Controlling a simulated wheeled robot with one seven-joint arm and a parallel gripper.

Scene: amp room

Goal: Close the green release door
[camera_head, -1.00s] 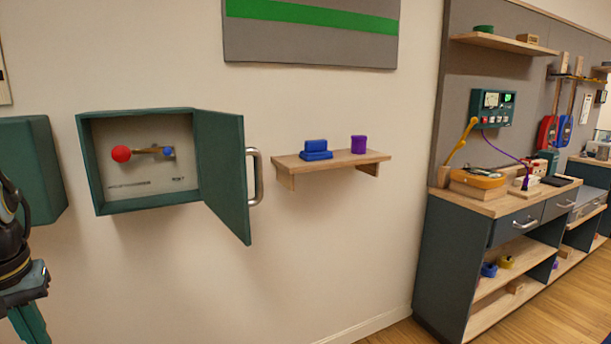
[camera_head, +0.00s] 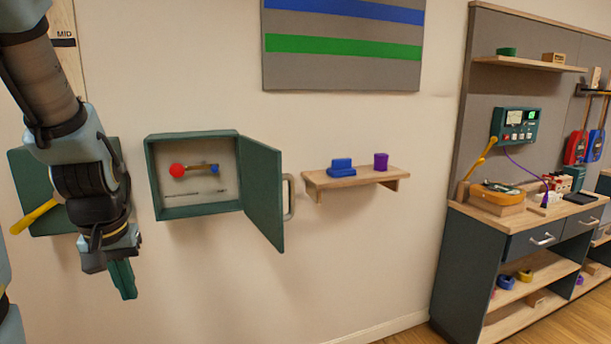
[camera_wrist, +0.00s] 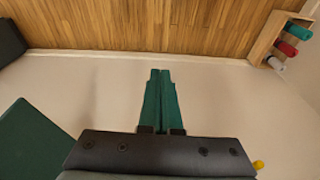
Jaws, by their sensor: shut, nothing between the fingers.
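The green release door (camera_head: 262,194) stands swung open on the right side of a green wall box (camera_head: 193,212). It has a silver bar handle (camera_head: 289,197). Inside the box are a lever with a red ball (camera_head: 177,170) and a blue pivot. My gripper (camera_head: 127,292) hangs to the left of and below the box, apart from the door, its green fingers pointing down. In the wrist view my gripper (camera_wrist: 160,72) is shut, its two fingers together with nothing between them. The door's handle is not recognizable in the wrist view.
A second green box (camera_head: 40,205) with a yellow lever (camera_head: 33,216) is partly behind my arm. A wooden wall shelf (camera_head: 350,178) right of the door holds blue and purple pieces. A workbench (camera_head: 500,230) stands further right. The wrist view shows a wooden tray (camera_wrist: 268,37) on the floor.

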